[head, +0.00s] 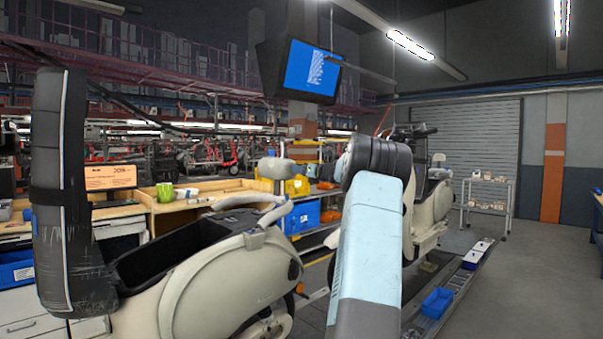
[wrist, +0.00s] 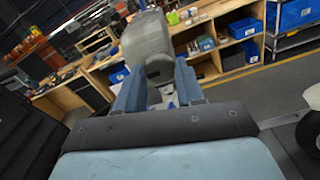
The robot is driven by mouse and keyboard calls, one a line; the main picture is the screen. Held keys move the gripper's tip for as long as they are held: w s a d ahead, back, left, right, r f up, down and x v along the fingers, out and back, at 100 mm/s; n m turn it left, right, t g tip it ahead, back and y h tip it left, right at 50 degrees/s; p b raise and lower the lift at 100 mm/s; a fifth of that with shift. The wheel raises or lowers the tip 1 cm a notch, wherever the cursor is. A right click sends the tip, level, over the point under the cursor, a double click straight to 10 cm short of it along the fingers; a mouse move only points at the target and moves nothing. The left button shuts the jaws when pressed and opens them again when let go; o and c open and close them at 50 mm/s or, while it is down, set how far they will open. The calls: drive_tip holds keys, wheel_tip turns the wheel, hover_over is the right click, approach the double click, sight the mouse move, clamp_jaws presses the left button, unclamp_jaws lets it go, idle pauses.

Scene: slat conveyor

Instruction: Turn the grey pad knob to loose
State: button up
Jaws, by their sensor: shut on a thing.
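In the wrist view, my gripper (wrist: 156,84) has its two blue fingers on either side of the lower, narrower end of a grey rounded piece. I take this piece to be the grey pad knob (wrist: 148,42); its wider body stands up beyond the fingertips. The fingers are shut on it. Small pale parts show between the fingers, too blurred to make out. No loose marking can be read. In the head view, a grey pad (head: 277,168) stands above the cream scooter body. My gripper is hidden there behind my own arm.
The cream scooter body (head: 205,285) with an open dark seat well fills the lower left. A wooden bench (head: 215,187) stands behind it, with a green mug (head: 165,192). A second scooter (head: 432,205) stands right of my arm. Floor at far right is clear.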

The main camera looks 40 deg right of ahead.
drive_tip(key=shift+a+f+n, duration=0.1)
drive_tip(key=shift+f+n, duration=0.1)
drive_tip(key=shift+n, duration=8.55)
drive_tip(key=shift+f+n, duration=0.15)
drive_tip(key=shift+n, duration=8.6)
drive_tip(key=o, duration=1)
drive_tip(key=shift+r, duration=0.1)
